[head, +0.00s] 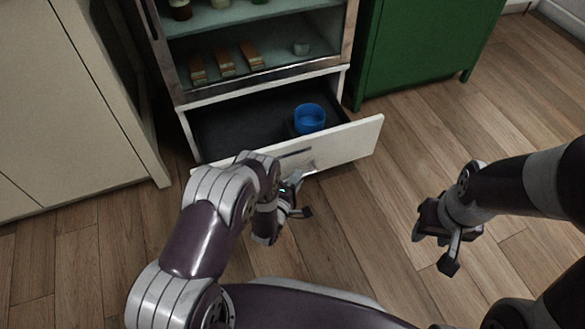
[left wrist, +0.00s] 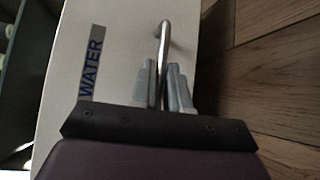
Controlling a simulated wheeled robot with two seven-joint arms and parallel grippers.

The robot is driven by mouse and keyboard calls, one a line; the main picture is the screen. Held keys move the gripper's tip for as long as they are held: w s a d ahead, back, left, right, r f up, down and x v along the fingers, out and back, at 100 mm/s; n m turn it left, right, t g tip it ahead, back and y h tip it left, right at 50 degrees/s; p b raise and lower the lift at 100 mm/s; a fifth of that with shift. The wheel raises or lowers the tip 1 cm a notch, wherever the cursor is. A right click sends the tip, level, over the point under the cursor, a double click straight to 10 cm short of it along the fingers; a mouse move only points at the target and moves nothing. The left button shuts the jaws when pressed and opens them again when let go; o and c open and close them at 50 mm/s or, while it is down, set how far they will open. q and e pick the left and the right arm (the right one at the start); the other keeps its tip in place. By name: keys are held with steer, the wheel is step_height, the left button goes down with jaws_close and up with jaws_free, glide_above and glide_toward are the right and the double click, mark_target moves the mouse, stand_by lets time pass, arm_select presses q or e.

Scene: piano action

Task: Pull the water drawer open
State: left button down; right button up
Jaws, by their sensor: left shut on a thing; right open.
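The water drawer (head: 345,146) is a white-fronted drawer at the bottom of a cabinet, and it stands pulled out with its dark inside showing. A blue cup-like container (head: 310,118) is inside it. In the left wrist view the drawer front (left wrist: 120,40) carries a "WATER" label (left wrist: 91,68) and a metal bar handle (left wrist: 162,40). My left gripper (left wrist: 167,80) is shut on the handle, its fingers on either side of the bar. In the head view my left gripper (head: 300,192) is at the drawer front, partly hidden by my arm. My right gripper (head: 438,245) is open and empty, above the floor at right.
A green cabinet (head: 415,45) stands to the right, a beige one (head: 70,110) to the left. Wooden floor (head: 380,215) is clear in front.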

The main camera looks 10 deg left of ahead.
arm_select(q)
steer(key=s+d+p, duration=0.1)
steer(key=s+d, duration=0.3)
steer(key=s, duration=0.2)
steer(key=shift+s+p, duration=0.15)
steer(key=shift+p, duration=0.25)
arm_select(e)
steer(key=shift+s+d+r, duration=0.15)
steer(key=shift+s+r, duration=0.05)
steer(key=shift+r, duration=0.4)
steer(key=shift+s+d+r, duration=0.1)
steer(key=shift+s+r, duration=0.05)
steer(key=shift+r, duration=0.4)
arm_select(q)
steer(key=shift+d, duration=0.1)
steer(key=c, duration=1.2)
jaws_free()
